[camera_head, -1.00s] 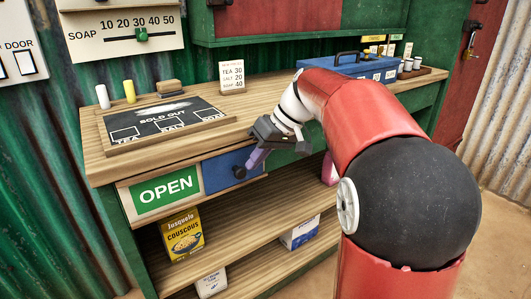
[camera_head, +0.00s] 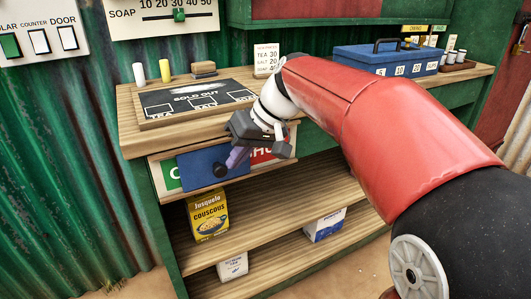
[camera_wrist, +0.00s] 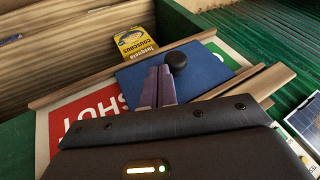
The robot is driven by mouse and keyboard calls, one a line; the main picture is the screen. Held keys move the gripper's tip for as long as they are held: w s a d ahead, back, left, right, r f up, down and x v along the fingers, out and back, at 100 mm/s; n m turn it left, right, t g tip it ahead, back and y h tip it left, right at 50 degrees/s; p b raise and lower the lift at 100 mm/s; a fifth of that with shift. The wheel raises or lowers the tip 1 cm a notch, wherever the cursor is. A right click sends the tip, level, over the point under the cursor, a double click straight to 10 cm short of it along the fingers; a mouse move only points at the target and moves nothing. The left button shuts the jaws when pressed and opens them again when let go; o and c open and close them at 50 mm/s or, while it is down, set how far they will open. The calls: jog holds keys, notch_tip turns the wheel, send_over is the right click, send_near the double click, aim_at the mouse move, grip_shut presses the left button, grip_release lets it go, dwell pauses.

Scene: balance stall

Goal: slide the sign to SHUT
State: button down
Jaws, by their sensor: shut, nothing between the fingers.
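The sign is a board on the stall's front with a blue sliding panel (camera_head: 200,176) and a black knob (camera_head: 220,170). The panel covers most of the green OPEN part (camera_head: 169,177), leaving a strip at its left. The red SHUT part (camera_head: 262,156) shows to the right, partly behind my gripper (camera_head: 236,159). In the wrist view, the shut, empty fingers of my gripper (camera_wrist: 158,88) lie over the blue panel (camera_wrist: 208,78), beside the knob (camera_wrist: 177,62) on its SHUT side. I cannot tell whether they touch the knob.
The counter above holds a SOLD OUT board (camera_head: 195,99), a price card (camera_head: 266,59) and a blue box (camera_head: 388,60). A couscous box (camera_head: 208,217) and other packets stand on the shelves below. Wooden rails (camera_wrist: 240,88) edge the sign.

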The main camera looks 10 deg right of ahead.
aim_at(217, 169)
jog(key=shift+s+a, duration=0.25)
jog(key=shift+a, duration=0.45)
jog(key=shift+s+a, duration=0.2)
jog(key=shift+a, duration=0.55)
jog(key=shift+s+a, duration=0.25)
jog(key=shift+a, duration=0.45)
